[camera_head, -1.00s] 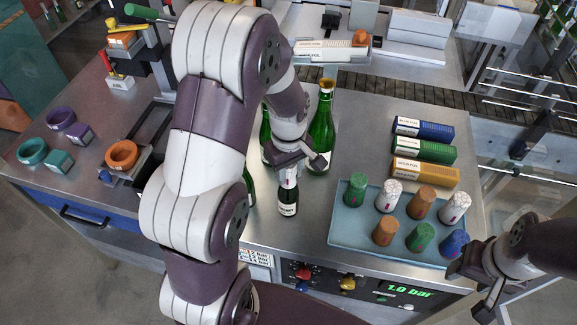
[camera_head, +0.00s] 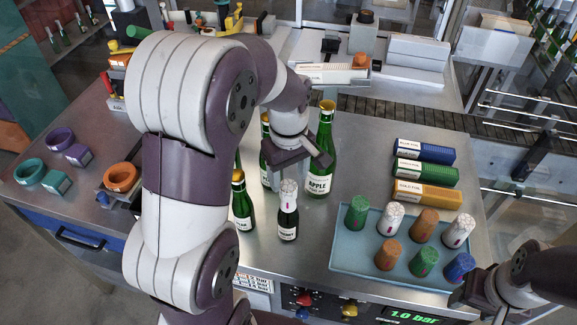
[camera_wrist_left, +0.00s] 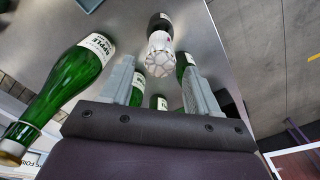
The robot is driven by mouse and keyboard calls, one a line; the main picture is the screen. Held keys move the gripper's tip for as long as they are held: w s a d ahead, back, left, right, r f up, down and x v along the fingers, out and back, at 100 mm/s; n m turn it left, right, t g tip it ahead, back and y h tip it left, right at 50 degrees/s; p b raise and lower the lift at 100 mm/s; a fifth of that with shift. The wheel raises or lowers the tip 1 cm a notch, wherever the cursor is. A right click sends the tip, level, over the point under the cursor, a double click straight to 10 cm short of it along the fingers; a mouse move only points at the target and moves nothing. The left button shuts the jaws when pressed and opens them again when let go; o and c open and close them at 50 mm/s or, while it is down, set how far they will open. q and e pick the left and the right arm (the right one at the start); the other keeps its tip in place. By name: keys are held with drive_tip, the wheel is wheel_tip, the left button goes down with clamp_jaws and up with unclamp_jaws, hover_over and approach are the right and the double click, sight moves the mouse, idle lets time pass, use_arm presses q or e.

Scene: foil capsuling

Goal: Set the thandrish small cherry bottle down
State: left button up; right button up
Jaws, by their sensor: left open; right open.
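The small cherry bottle (camera_head: 287,222), dark with a white foil top and a pale label, stands upright on the steel worktop. My left gripper (camera_head: 301,166) is open just above its foil top, and no grip on it shows. In the left wrist view the bottle's patterned white foil (camera_wrist_left: 160,55) lies in the gap beyond the two open fingers (camera_wrist_left: 160,88), clear of both. My right gripper (camera_head: 470,302) is open and empty at the lower right, partly cut off by the frame edge.
Green bottles stand close by: a large apple bottle (camera_head: 320,160) behind and a small one (camera_head: 242,205) to the left. A blue tray (camera_head: 345,258) with several coloured foil capsules lies to the right. Foil boxes (camera_head: 426,172) lie behind it. Bare worktop shows in front of the bottles.

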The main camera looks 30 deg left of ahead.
use_arm(q)
wheel_tip(320, 180, up, 5)
drive_tip(key=shift+s+f+p, duration=0.1)
drive_tip(key=shift+f+p, duration=0.1)
drive_tip(key=shift+p, duration=0.5)
drive_tip(key=shift+r+p, duration=0.3)
drive_tip(key=s+d+f+m+t, duration=0.1)
drive_tip(key=s+d+f+m, duration=0.3)
drive_tip(key=s+f+m, duration=0.3)
drive_tip(key=s+m, duration=0.2)
drive_tip(key=m, duration=0.3)
drive_tip(key=shift+d+f, duration=0.3)
drive_tip(key=shift+d, duration=0.1)
wheel_tip(320, 180, down, 6)
drive_tip(key=b, duration=0.6)
